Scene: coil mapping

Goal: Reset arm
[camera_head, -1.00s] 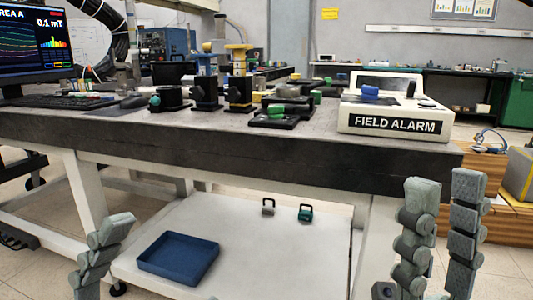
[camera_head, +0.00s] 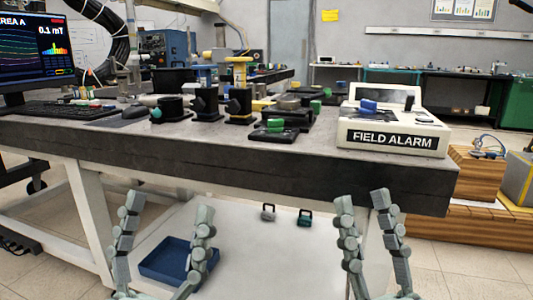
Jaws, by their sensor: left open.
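My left gripper (camera_head: 166,222) is low at the left of the head view, in front of the table. Its two fingers stand apart with nothing between them, and its right finger partly covers a blue tray on the lower shelf. My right gripper (camera_head: 362,208) is low at the right of centre, in front of the table edge. Its fingers point up and stand apart, with nothing between them. Both grippers are clear of the objects on the tabletop.
The table (camera_head: 250,165) carries a field alarm box (camera_head: 393,137), black fixtures (camera_head: 207,102), a keyboard (camera_head: 65,110) and a monitor (camera_head: 35,50). The blue tray (camera_head: 160,262) and two small padlock-like items (camera_head: 305,218) are on the lower shelf. Wooden crates (camera_head: 480,190) stand at right.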

